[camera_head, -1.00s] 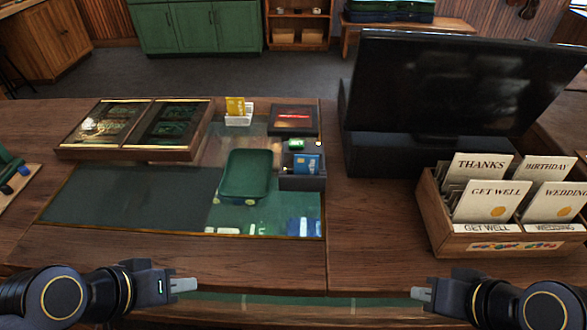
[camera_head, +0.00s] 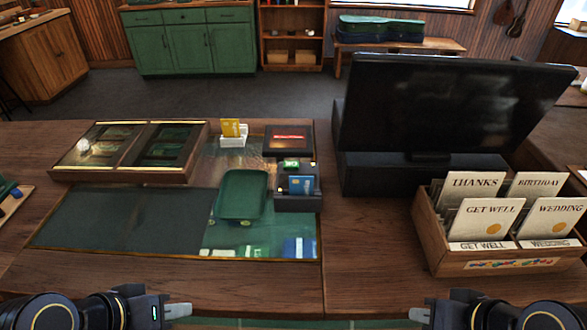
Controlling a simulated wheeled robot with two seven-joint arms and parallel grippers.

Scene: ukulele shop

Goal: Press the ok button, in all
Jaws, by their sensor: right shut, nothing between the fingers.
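A small dark card terminal (camera_head: 298,197) stands at the right edge of the glass counter inset, with a small lit green screen (camera_head: 292,163) and a blue card (camera_head: 301,185) at its front. An ok button is too small to make out. My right gripper (camera_head: 420,314) is shut and empty at the bottom edge of the view, in front of the counter and well apart from the terminal. My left gripper (camera_head: 178,311) is at the bottom left, also apart from the terminal. Its fingers overlap from this angle, so its opening is unclear.
A green tray (camera_head: 241,196) lies left of the terminal, with a yellow card in a white holder (camera_head: 232,131) behind. A display case (camera_head: 130,152) is at the left. A large black monitor (camera_head: 450,110) and a card box (camera_head: 500,262) stand at the right.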

